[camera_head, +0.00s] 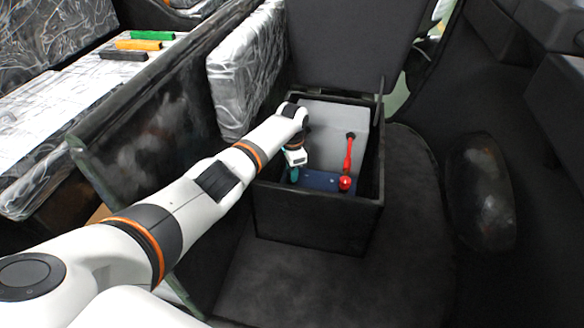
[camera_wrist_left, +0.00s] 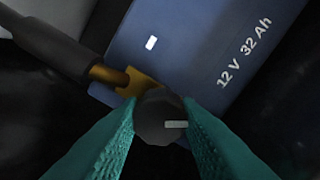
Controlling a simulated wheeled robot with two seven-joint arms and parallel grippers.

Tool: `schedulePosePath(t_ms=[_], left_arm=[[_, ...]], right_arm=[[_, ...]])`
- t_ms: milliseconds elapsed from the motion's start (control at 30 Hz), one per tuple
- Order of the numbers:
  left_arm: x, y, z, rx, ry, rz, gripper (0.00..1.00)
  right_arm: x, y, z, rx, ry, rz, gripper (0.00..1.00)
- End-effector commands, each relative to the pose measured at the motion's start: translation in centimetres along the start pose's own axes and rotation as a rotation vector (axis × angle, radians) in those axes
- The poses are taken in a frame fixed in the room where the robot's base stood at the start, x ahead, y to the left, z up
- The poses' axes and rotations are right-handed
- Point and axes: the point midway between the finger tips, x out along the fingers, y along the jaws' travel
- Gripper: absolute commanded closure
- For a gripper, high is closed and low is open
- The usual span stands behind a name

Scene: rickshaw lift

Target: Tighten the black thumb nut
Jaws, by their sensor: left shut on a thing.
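The black thumb nut (camera_wrist_left: 158,112) is round with a small pale mark, at the lower middle of the left wrist view. My left gripper (camera_head: 294,174) reaches down into the open black box. Its teal fingers (camera_wrist_left: 160,128) are shut on the nut, one on each side. The nut is too small to make out in the head view, where the battery (camera_head: 318,181) shows low in the box. My right gripper is out of view.
The black box (camera_head: 310,215) has its lid (camera_head: 345,45) raised at the back. A black cable (camera_wrist_left: 45,45) runs to the lug. Orange, green and black blocks lie at upper left.

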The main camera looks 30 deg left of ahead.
Motion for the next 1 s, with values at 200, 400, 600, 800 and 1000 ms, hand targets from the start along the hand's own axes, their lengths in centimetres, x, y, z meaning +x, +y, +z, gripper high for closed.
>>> schedulePosePath(t_ms=[200,400,600,800,1000], left_arm=[[-0.1,0.0,0.1,0.202,-0.002,0.001,0.93],[-0.1,0.0,0.1,0.363,-0.002,0.001,0.93],[-0.1,0.0,0.1,0.482,-0.003,0.001,0.93],[-0.1,0.0,0.1,0.551,-0.003,0.001,0.93],[-0.1,0.0,0.1,0.580,-0.003,0.002,0.93]], right_arm=[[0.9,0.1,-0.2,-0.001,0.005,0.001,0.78],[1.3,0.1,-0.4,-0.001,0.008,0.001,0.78],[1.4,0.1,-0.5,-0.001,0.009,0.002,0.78],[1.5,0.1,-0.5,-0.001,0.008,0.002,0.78],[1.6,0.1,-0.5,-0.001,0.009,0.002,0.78]])
